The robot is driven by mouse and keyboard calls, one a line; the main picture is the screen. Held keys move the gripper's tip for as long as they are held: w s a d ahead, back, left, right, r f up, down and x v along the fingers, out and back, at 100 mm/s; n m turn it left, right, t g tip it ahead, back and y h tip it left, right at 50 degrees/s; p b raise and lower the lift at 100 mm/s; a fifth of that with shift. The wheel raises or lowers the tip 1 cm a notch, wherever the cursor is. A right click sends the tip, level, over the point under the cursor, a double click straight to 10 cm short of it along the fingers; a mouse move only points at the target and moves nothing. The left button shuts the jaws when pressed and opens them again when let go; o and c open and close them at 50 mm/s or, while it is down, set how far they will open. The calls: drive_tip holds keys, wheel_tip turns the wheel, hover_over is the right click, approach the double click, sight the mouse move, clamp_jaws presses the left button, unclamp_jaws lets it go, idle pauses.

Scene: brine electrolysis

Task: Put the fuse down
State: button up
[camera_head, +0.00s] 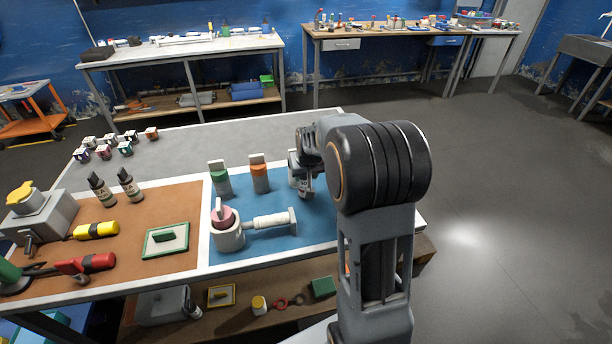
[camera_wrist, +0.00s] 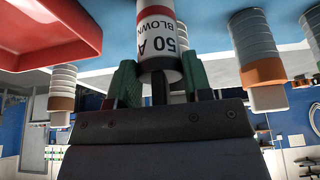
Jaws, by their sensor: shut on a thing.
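The fuse (camera_wrist: 160,40) is a white cylinder with a red band, marked "50 A BLOWN", in the wrist view. My gripper (camera_wrist: 160,88) is shut on its end, with a green pad on each side. In the head view my gripper (camera_head: 303,185) is over the right part of the blue mat (camera_head: 318,222), and I cannot make out the fuse clearly there. Whether the fuse touches any surface cannot be told.
A green cylinder (camera_head: 220,183) and an orange cylinder (camera_head: 260,180) stand left of my gripper. A white cup-like holder (camera_head: 228,238) with a pink top and a white cylindrical piece (camera_head: 270,221) are in front. The grey back strip (camera_head: 230,140) has clear room.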

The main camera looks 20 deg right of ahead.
drive_tip(key=shift+f, duration=0.45)
drive_tip(key=shift+f, duration=0.15)
drive_tip(key=o, duration=1)
